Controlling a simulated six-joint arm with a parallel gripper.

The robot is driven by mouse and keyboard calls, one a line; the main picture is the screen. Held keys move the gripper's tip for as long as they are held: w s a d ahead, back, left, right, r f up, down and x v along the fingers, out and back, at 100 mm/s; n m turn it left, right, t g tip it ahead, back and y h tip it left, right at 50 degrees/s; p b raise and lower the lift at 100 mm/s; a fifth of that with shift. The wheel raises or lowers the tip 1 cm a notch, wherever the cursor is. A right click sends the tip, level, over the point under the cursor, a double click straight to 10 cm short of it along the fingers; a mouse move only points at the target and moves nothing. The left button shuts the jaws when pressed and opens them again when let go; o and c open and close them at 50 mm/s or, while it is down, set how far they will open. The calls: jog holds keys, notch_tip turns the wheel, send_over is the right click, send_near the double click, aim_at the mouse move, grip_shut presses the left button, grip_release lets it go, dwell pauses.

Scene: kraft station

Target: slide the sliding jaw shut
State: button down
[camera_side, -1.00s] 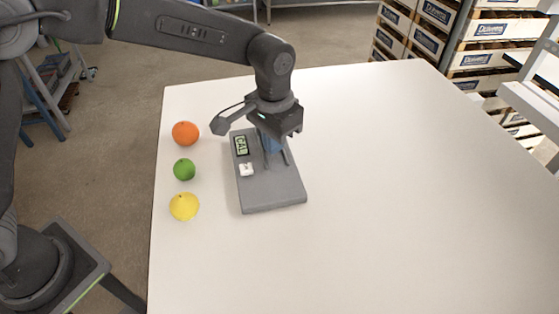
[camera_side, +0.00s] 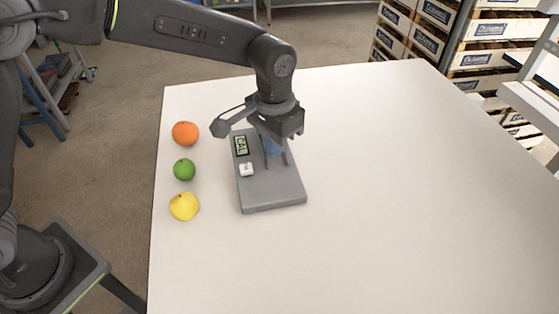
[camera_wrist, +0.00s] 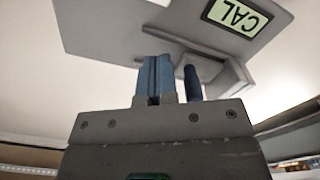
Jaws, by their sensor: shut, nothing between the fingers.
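The grey fixture (camera_side: 273,193) lies on the table with a green "CAL" display (camera_side: 241,145) and a white button (camera_side: 246,169). My gripper (camera_side: 271,148) is over its far half and hides most of the jaw area in the side view. In the wrist view, my gripper's blue fingers (camera_wrist: 154,78) are together with nothing between them. A dark blue upright post (camera_wrist: 193,83) stands just right of the fingers; I cannot tell whether they touch. Grey bars (camera_wrist: 180,54) of the fixture lie behind the fingers. The sliding jaw's exact position is hard to tell.
An orange (camera_side: 185,133), a green lime (camera_side: 184,169) and a yellow lemon (camera_side: 184,206) lie in a column left of the fixture. The white table (camera_side: 400,190) is clear to the right. Stacked crates (camera_side: 440,35) stand beyond the table.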

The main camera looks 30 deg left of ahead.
aim_at(275, 159)
notch_tip(275, 159, up, 7)
dwell(0.8)
jog(key=s+a+r+n+t, duration=0.25)
jog(key=s+a+r, duration=0.45)
jog(key=s+a, duration=0.5)
jog(key=s+a+f+t, duration=0.3)
jog(key=s+a, duration=0.4)
jog(key=s, duration=0.2)
jog(key=shift+s+a+f, duration=0.2)
jog(key=shift+f, duration=0.05)
